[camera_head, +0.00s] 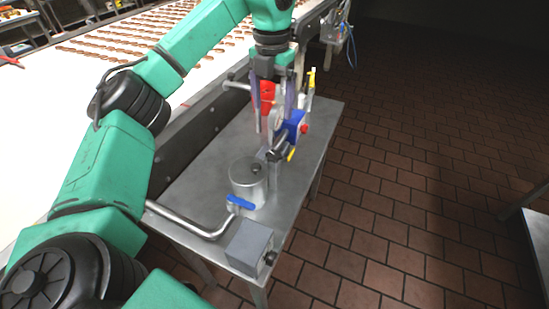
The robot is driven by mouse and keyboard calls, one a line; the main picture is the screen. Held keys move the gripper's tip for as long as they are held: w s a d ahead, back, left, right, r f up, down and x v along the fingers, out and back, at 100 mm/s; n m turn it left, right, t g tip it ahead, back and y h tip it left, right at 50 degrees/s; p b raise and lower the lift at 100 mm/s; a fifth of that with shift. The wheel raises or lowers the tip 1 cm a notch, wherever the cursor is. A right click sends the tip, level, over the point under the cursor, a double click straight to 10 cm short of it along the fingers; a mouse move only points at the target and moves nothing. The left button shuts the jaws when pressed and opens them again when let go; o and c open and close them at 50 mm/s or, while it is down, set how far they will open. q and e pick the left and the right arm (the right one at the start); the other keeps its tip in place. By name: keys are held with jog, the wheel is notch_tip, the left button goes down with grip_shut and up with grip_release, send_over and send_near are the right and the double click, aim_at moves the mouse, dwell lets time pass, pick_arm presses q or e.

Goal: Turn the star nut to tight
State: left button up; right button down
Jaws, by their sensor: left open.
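My left gripper (272,120) points down over the machine on the metal table. Its two fingers are apart, one on each side of a red part (267,92). The red part looks like the star nut, but its shape is too small to tell for sure. I cannot tell whether the fingers touch it. Below and beside it are a blue body (291,126) and a small red knob (304,129). The gripper hides part of the machine. My right gripper is not in view.
A steel cylinder (248,179) with a blue lever (241,203) stands nearer on the metal table (205,150). A bent pipe (190,222) and grey box (249,247) are at the near end. A conveyor (200,78) runs along the left.

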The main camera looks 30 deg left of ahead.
pick_arm(q)
jog(key=f, duration=0.1)
jog(key=b, duration=0.2)
send_over(273, 155)
notch_tip(273, 155, down, 7)
jog(key=shift+r, duration=0.15)
notch_tip(273, 155, down, 7)
jog(key=shift+p, duration=0.7)
jog(key=shift+f, duration=0.35)
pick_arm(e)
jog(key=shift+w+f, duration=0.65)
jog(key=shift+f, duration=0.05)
pick_arm(q)
jog(key=shift+c, duration=0.2)
jog(key=c, duration=1.3)
